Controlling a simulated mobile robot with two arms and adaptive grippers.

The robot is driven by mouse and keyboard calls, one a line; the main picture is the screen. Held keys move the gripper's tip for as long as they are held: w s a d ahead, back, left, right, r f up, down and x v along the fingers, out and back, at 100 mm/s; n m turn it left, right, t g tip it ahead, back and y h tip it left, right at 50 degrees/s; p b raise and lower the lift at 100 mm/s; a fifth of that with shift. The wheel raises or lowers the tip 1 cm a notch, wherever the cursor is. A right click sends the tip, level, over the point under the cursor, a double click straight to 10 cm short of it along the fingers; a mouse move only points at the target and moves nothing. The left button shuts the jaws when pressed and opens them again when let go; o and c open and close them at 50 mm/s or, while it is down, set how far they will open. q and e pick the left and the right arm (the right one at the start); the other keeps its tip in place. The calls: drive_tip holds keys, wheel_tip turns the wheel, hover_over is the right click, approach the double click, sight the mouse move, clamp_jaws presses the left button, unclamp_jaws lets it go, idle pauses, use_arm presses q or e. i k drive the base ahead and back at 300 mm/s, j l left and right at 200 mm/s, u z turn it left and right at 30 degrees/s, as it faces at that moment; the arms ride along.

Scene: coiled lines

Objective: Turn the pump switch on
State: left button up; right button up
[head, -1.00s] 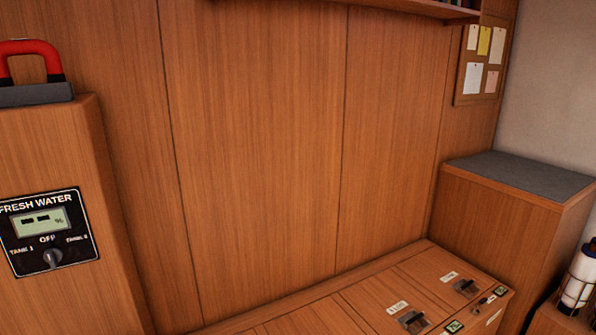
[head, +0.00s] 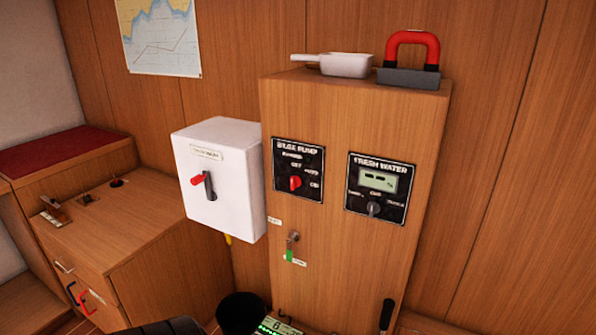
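The bilge pump panel (head: 298,158) is a black plate on the front of a wooden cabinet (head: 330,220), at the middle of the head view. It carries a red rotary switch (head: 295,183) with small position labels around it. The labels are too small to read surely, and I cannot tell which one the switch points to. To its right is the fresh water panel (head: 378,204), with a small display and a grey knob (head: 373,209). Neither of my grippers shows clearly in the head view.
A white box (head: 226,220) with a red-tipped handle sticks out left of the panel. Below is a valve (head: 293,240) with a green handle. A white scoop (head: 345,65) and a red-handled tool (head: 410,60) lie on the cabinet top. Dark shapes fill the bottom edge.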

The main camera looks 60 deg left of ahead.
sight(296, 181)
drive_tip(key=u, duration=1.7)
